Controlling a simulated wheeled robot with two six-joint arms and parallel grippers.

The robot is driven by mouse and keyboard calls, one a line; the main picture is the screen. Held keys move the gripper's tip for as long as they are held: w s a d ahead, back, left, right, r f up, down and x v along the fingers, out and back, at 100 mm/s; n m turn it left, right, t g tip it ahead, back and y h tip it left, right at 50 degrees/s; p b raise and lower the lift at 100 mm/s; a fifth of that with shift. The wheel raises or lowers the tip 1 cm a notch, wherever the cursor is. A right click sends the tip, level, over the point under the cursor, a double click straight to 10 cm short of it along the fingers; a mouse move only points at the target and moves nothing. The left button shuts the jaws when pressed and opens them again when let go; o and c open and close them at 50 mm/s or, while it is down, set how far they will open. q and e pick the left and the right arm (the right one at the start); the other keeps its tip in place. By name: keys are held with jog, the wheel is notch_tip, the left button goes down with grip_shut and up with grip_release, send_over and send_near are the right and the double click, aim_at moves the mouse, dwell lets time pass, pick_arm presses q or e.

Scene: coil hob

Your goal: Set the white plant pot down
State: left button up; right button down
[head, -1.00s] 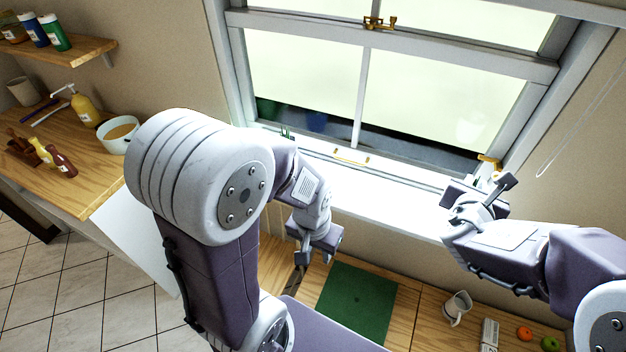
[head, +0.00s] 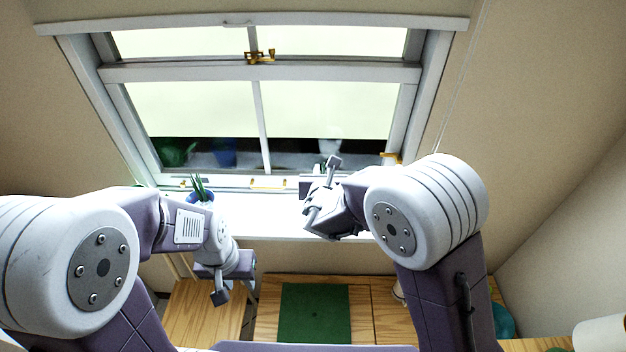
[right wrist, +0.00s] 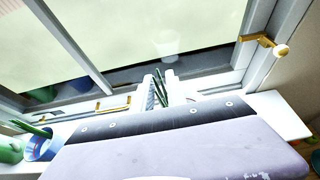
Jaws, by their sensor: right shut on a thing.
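My right gripper (head: 322,182) is shut on the white plant pot and holds it at the window, over or on the white sill (head: 270,222). The gripper hides the pot's body. Its green leaves (right wrist: 161,88) show in the right wrist view, rising between the fingers (right wrist: 159,98). I cannot tell whether the pot's base touches the sill. My left gripper (head: 235,291) is open and empty, pointing down over the wooden surface left of the green mat.
A blue pot with a plant (head: 200,192) stands at the sill's left part; it also shows in the right wrist view (right wrist: 42,146). A green pot (right wrist: 10,150) is beside it. A brass fitting (right wrist: 258,41) is on the right frame. The green mat (head: 314,312) is clear.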

jog(key=shift+w+a+f, duration=0.15)
jog(key=shift+a+f, duration=0.1)
jog(key=shift+a, duration=0.2)
jog(key=shift+w+a+f, duration=0.15)
jog(key=shift+a+f, duration=0.05)
jog(key=shift+a, duration=0.2)
jog(key=shift+f, duration=0.4)
notch_tip(320, 180, down, 3)
jog(key=shift+r+p, duration=0.15)
jog(key=shift+p, duration=0.45)
jog(key=shift+f, duration=0.3)
jog(key=shift+f+b, duration=0.15)
jog(key=shift+b, duration=0.15)
jog(key=c, duration=1.3)
grip_release()
jog(key=shift+c, duration=0.2)
